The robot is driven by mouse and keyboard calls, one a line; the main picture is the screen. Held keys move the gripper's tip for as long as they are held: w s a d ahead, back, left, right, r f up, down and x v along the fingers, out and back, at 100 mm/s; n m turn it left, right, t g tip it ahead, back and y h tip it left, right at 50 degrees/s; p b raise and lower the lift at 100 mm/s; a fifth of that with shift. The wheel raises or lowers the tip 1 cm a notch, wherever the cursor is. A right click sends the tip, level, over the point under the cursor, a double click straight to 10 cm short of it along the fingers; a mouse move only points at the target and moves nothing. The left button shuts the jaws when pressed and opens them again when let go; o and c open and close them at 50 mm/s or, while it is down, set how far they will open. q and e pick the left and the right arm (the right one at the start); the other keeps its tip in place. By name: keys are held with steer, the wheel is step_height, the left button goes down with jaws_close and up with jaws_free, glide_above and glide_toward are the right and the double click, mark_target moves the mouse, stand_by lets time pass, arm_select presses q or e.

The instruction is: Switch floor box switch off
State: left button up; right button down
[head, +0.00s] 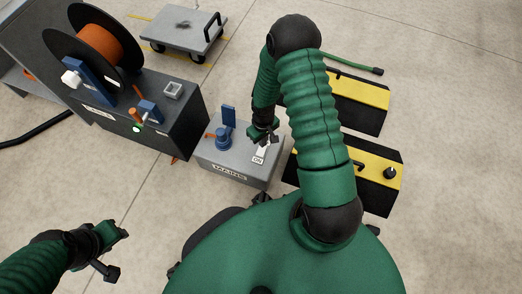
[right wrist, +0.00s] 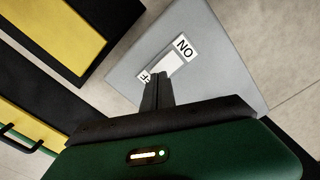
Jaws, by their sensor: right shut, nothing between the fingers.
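The grey floor box (head: 213,153) marked MAINS stands on the floor at the middle of the head view. Its white switch (right wrist: 171,64) lies on the top face, between an ON label (right wrist: 184,47) and a partly hidden OFF label (right wrist: 144,78). My right gripper (right wrist: 157,76) is shut and empty, its tips over the OFF end of the switch. Contact cannot be told. The tips hide part of that label. In the head view the ON label (head: 259,160) shows at the near end. My left gripper (head: 117,251) is at the lower left, away from the box; its jaw opening is unclear.
A blue fitting (head: 223,136) with an upright blue handle stands on the box's top. A dark reel cabinet (head: 180,125) is close on the left. A grey cart (head: 183,31) stands behind. The floor at lower left is mostly clear.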

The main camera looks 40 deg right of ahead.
steer(key=shift+f+b, duration=0.55)
steer(key=shift+f, duration=0.35)
stand_by(0.8)
steer(key=shift+r, duration=0.1)
step_height(320, 180, up, 7)
steer(key=p, duration=0.7)
steer(key=shift+p, duration=0.4)
